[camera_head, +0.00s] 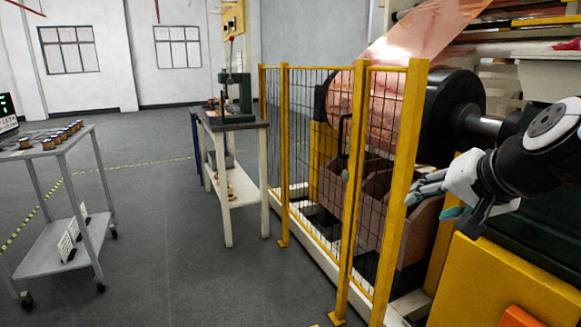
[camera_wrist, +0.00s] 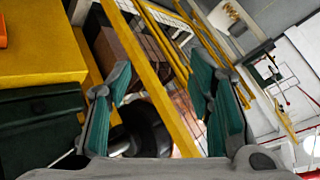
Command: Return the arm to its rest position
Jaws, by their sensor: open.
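My gripper (camera_head: 428,190) is at the right of the head view, on my arm that reaches in from the right edge. It is held in the air close to the right post of the yellow fence (camera_head: 402,160), and I cannot tell whether they touch. In the wrist view my gripper (camera_wrist: 160,95) shows its two grey fingers with green pads spread apart. Nothing is between them; the yellow fence (camera_wrist: 150,60) shows beyond.
A copper foil roll (camera_head: 385,115) on a machine stands behind the fence. A yellow cabinet (camera_head: 490,280) is below my arm. A workbench with a green press (camera_head: 238,100) stands mid-view. A grey cart (camera_head: 60,265) with several spools is at left. Floor between them is free.

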